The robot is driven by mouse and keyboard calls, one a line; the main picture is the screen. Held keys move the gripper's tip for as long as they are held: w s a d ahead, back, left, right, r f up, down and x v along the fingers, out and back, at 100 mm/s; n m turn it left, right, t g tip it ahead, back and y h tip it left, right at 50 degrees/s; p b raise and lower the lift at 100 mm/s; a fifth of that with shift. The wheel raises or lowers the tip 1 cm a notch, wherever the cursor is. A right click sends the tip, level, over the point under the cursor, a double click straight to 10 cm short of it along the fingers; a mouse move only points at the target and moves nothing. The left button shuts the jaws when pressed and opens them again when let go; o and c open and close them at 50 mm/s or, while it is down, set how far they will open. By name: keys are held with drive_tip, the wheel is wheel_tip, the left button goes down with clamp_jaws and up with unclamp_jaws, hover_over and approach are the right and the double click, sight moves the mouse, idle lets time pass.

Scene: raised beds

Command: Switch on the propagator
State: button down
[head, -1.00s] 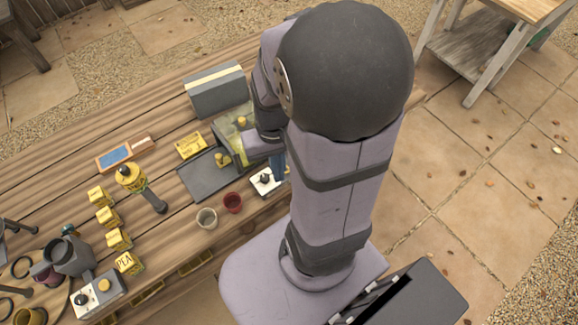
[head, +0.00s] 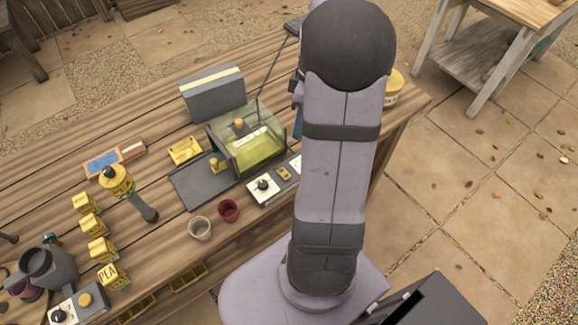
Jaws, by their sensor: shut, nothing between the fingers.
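The propagator (head: 245,152) is a clear-walled box with a yellow-green inside, standing towards the right end of the bench. A dark flat panel (head: 196,186) with a yellow knob lies at its left. A control strip (head: 266,197) sits at its front, with a black dial (head: 263,185) and a yellow switch (head: 285,173); its right end is hidden behind my arm. I cannot read the switch's position. Of my gripper (head: 297,122), only a blue sliver shows at my arm's left edge, right of the propagator. It is shut and empty, apart from the strip; its tips are mostly hidden.
A red pot (head: 228,210) and a pale pot (head: 200,229) stand just left of the strip. A grey case (head: 212,92) stands behind. Several yellow boxes (head: 98,249), a yellow-headed tool (head: 117,180) and a second dial unit (head: 78,305) are at left.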

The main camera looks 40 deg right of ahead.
drive_tip(key=n, duration=0.3)
drive_tip(key=a+r+n, duration=0.1)
drive_tip(key=n, duration=0.3)
drive_tip(key=n+y, duration=0.1)
drive_tip(key=n, duration=0.2)
drive_tip(key=shift+s+a+r+n+g, duration=0.15)
drive_tip(key=shift+s+a+n+g, duration=0.15)
drive_tip(key=p, duration=0.3)
hover_over(286, 177)
drive_tip(key=d, duration=0.1)
drive_tip(key=f, duration=1.1)
drive_tip(key=shift+w+f, duration=0.2)
drive_tip(key=shift+f, duration=0.1)
drive_tip(key=shift+s+d+f+p, duration=0.1)
drive_tip(key=shift+f+p, duration=0.25)
drive_tip(key=shift+f, duration=0.6)
